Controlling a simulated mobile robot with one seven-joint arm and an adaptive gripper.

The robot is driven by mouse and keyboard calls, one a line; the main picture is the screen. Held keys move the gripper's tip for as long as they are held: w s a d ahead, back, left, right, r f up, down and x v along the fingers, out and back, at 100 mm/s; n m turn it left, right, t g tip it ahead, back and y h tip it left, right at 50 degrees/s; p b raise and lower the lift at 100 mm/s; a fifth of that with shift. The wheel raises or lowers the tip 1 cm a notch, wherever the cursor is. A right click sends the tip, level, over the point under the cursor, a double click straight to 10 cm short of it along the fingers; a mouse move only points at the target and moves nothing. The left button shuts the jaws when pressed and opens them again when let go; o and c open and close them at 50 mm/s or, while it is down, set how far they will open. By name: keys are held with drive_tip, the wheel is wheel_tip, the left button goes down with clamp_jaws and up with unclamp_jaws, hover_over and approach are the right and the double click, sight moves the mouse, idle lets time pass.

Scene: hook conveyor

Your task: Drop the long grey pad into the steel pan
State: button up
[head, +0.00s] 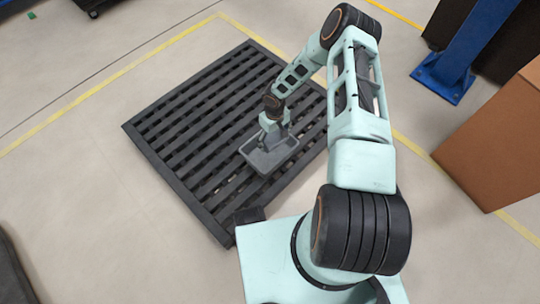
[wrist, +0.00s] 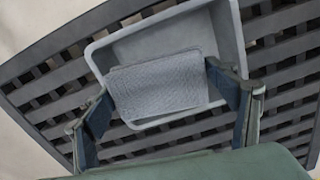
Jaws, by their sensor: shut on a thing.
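The long grey pad (wrist: 158,84) is a textured grey piece held between the two fingers of my gripper (wrist: 160,100) in the wrist view. The steel pan (wrist: 188,35) is a shallow grey rectangular tray with a raised rim. It lies behind the pad in the wrist view, and the pad covers part of its inside. In the head view the pan (head: 262,168) sits on the dark slatted platform, with my gripper (head: 272,140) right over it. The pad is hard to make out there. I cannot tell how high the pad is above the pan floor.
The dark slatted pallet (head: 185,135) lies on the floor around the pan, with open slats to the left. A cardboard box (head: 495,140) and a blue post (head: 455,65) stand at the right. Yellow lines (head: 110,80) mark the floor.

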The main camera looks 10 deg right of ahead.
drive_tip(key=shift+f+b, duration=0.8)
drive_tip(key=shift+f, duration=1.1)
drive_tip(key=o, duration=1.6)
drive_tip(key=shift+o, duration=0.2)
wheel_tip(320, 180, up, 12)
drive_tip(key=shift+r, duration=0.1)
